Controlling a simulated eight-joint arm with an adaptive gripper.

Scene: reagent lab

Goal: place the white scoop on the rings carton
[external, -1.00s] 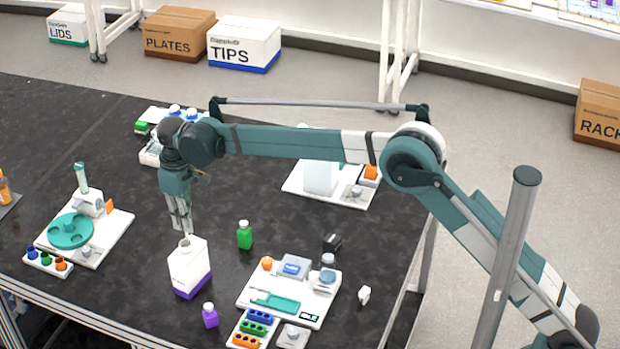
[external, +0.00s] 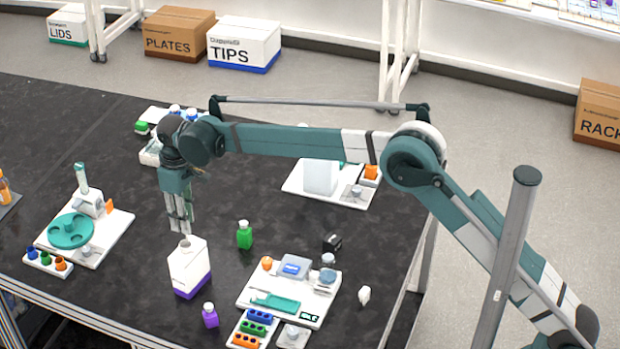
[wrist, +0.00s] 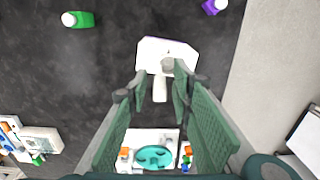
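I cannot clearly identify the white scoop. A narrow white bar (wrist: 159,90) shows between my fingers in the wrist view, beside a white jug with a purple base (external: 189,268). I cannot tell whether the bar is the scoop or part of the jug. The jug also shows in the wrist view (wrist: 152,48), with a grey round cap. My gripper (external: 181,228) points down just above the jug in the external view. In the wrist view, my fingers (wrist: 161,90) stand apart with a gap around the white bar. No carton with a readable RINGS label is visible.
Cartons marked LIDS (external: 68,26), PLATES (external: 178,36), TIPS (external: 243,45) and RACK (external: 600,115) stand on the floor. A green bottle (external: 244,236), a purple bottle (external: 210,316) and a white instrument board (external: 255,300) lie near the jug.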

